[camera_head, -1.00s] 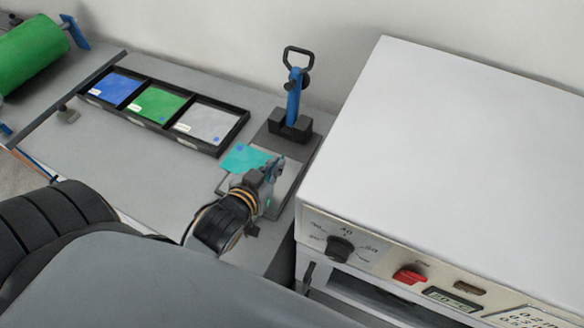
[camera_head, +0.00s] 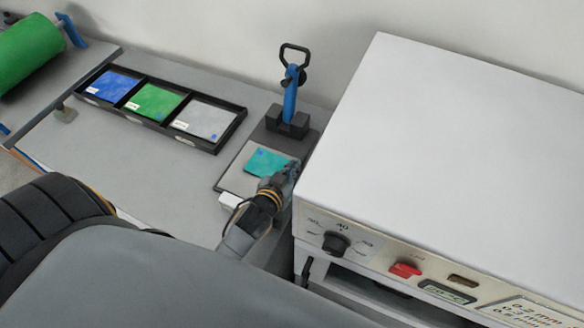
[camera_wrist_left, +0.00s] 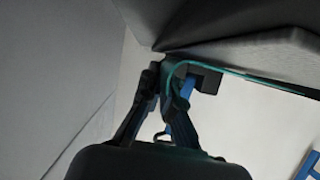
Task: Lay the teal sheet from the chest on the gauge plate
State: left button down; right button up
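The teal sheet (camera_head: 267,162) is small and thin, and in the head view it appears over the light gauge plate (camera_head: 235,181). My left gripper (camera_head: 289,174) is at the sheet's right edge. In the left wrist view the sheet shows nearly edge-on as a thin teal line (camera_wrist_left: 235,71), running between the fingers of my left gripper (camera_wrist_left: 165,80), which look closed on it. I cannot tell whether the sheet touches the plate. The white chest (camera_head: 440,150) with a knob and red switch stands to the right. My right gripper is not in view.
A blue clamp (camera_head: 290,100) stands on a dark base behind the plate. A black tray (camera_head: 163,128) with blue, green and grey sheets lies to the left. A green roll (camera_head: 30,52) is at far left. The bench between is mostly clear.

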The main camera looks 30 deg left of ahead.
pick_arm(q)
jog(key=shift+s+f, duration=0.1)
jog(key=shift+f, duration=0.2)
jog(key=shift+s+f+b, duration=0.25)
jog(key=shift+f+b, duration=0.05)
jog(key=shift+f, duration=0.1)
jog(key=c, duration=1.5)
grip_release()
jog(key=shift+d+f, duration=0.1)
jog(key=shift+f, duration=0.05)
jog(key=shift+s, duration=0.1)
jog(key=shift+r, duration=0.55)
jog(key=v, duration=1)
jog(key=shift+r, duration=0.3)
jog(key=shift+s+r+b, duration=0.3)
jog(key=shift+s+r, duration=0.15)
